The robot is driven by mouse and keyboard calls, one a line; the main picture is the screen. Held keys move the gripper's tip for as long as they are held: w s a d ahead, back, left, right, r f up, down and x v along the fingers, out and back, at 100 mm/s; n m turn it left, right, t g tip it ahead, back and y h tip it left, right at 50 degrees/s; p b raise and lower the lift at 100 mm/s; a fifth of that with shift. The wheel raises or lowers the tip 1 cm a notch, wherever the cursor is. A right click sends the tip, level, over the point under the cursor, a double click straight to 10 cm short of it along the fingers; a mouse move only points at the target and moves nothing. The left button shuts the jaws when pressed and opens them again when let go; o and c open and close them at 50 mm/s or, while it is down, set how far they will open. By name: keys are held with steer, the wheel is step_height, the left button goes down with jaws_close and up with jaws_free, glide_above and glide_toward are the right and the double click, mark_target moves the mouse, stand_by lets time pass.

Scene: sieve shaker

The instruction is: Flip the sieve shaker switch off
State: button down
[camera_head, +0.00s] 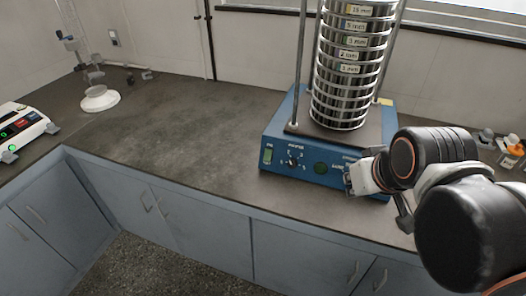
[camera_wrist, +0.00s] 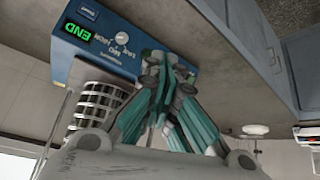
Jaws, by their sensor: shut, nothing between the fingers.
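The sieve shaker's blue base (camera_head: 278,128) stands on the bench, with a stack of metal sieves (camera_head: 350,75) on top. Its front panel has a green rectangular part (camera_head: 267,155) at the left, which may be the switch; its on/off position is too small to tell. In the wrist view, the gripper (camera_wrist: 158,62) overlaps the panel near a green display (camera_wrist: 80,35) reading END, upside down. Contact cannot be told.
A white scale (camera_head: 22,128) with lit buttons sits at the far left. A glass apparatus on a white base (camera_head: 100,99) stands at the back left. Small bottles (camera_head: 510,150) are at the right, beyond my arm. The bench middle (camera_head: 185,130) is clear.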

steer(key=w+a+r+n+g+p, duration=0.1)
steer(key=w+a+n+p, duration=0.2)
steer(key=w, duration=0.6)
steer(key=w+a+r+n+p, duration=0.15)
steer(key=w+a+n, duration=0.3)
steer(key=w, duration=0.55)
steer(key=w+a+f+n+g+y+p, duration=0.1)
steer(key=w+a+f+n+y+p, duration=0.1)
steer(key=a+f, duration=0.5)
steer(key=w+a+n+p, duration=0.1)
steer(key=a+n, duration=0.1)
steer(key=a, duration=0.1)
steer(key=shift+a+f+p, duration=0.3)
steer(key=shift+a+p, duration=0.1)
steer(key=shift+f+n, duration=0.1)
steer(key=shift+n, duration=0.15)
steer(key=b, duration=0.4)
glide_toward(268, 155)
steer(key=w+a+f, duration=0.1)
steer(key=a+f, duration=0.3)
steer(key=f, duration=0.2)
steer(key=shift+w+d+f+b, duration=0.15)
steer(key=shift+w+f+b, duration=0.1)
steer(key=shift+w+b, duration=0.25)
